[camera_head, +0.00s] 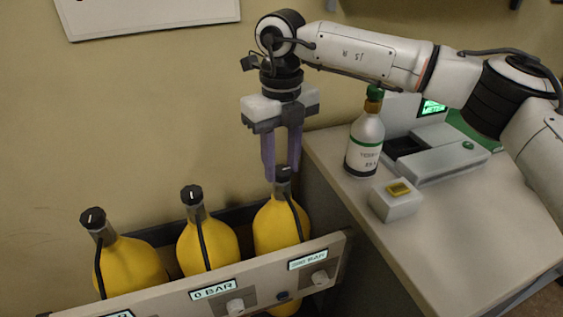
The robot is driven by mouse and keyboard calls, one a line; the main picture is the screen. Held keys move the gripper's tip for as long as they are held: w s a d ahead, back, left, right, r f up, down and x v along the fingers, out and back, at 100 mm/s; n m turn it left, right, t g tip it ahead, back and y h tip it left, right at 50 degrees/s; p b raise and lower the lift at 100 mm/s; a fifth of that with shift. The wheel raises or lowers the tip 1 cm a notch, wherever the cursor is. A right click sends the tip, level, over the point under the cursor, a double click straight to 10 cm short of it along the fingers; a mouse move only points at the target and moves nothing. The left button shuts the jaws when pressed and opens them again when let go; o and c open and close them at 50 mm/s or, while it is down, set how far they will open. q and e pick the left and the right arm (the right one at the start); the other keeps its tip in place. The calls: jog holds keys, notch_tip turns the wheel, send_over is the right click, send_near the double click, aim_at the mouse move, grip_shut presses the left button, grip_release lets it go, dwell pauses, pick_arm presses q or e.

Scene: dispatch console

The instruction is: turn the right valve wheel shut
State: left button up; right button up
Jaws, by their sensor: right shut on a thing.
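Three yellow gas bottles stand in a row behind a grey panel. The right bottle (275,228) has a black valve wheel (283,173) on its neck. My right gripper (282,170) points straight down from above, and its purple fingers are shut on this wheel. The fingers cover part of the wheel, so its mark is hard to make out. The middle bottle's wheel (191,194) and the left bottle's wheel (93,218) are uncovered, each with a white mark on top. My left gripper is not in view.
The front panel (262,278) carries knobs and lit displays; the middle one reads 0 BAR, the right one is hard to read. On the grey counter (440,232) at right stand a labelled bottle (366,140), a small box with a yellow button (397,198) and a grey device (440,160).

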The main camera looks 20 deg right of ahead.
aim_at(282, 169)
jog(key=m, duration=0.4)
jog(key=shift+b, duration=0.35)
jog(key=m, duration=0.5)
jog(key=shift+b, duration=0.3)
jog(key=m, duration=0.3)
jog(key=shift+r+m, duration=0.1)
jog(key=shift+m, duration=0.2)
jog(key=m+b, duration=0.1)
jog(key=m, duration=0.3)
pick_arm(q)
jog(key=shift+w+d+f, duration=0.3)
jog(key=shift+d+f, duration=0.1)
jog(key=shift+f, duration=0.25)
pick_arm(e)
jog(key=shift+m, duration=0.8)
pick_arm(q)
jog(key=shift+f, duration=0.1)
pick_arm(e)
jog(key=o, duration=1)
jog(key=shift+o, duration=0.2)
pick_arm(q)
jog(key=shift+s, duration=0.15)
pick_arm(e)
notch_tip(282, 169, up, 10)
jog(key=shift+r, duration=0.15)
